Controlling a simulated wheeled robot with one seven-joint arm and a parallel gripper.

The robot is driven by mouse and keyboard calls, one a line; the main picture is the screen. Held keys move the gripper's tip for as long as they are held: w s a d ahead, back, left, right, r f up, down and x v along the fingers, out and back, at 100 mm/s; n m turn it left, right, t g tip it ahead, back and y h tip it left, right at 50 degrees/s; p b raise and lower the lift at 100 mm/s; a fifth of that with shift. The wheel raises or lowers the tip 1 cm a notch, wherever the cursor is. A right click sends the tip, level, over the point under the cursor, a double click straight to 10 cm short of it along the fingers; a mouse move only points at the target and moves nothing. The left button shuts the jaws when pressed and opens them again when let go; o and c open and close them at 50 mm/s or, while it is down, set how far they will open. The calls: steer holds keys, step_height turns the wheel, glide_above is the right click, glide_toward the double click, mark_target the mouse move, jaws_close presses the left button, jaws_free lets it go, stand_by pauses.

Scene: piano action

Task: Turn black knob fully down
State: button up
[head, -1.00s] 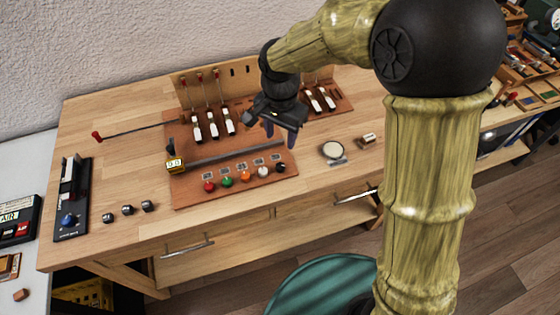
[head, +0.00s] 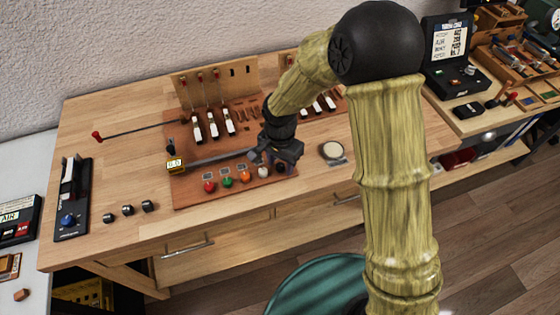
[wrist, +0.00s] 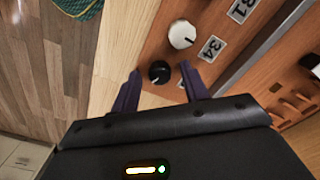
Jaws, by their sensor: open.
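The black knob (wrist: 159,72) sits on the wooden panel in the wrist view, at the end of the row of coloured knobs. A small white mark shows on it, toward the lower left. My gripper (wrist: 159,76) is open, with one dark purple finger on each side of the knob. I cannot tell whether the fingers touch it or how far down they reach. In the head view my gripper (head: 283,157) is over the right end of the knob row and largely hides the black knob.
A white knob (wrist: 182,34) is beside the black one, with number plates near it. Green (head: 227,182) and red (head: 209,187) knobs are farther left. A metal rail (head: 222,158) runs behind the row. A round dish (head: 332,150) lies to the right.

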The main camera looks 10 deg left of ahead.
steer(key=c, duration=1)
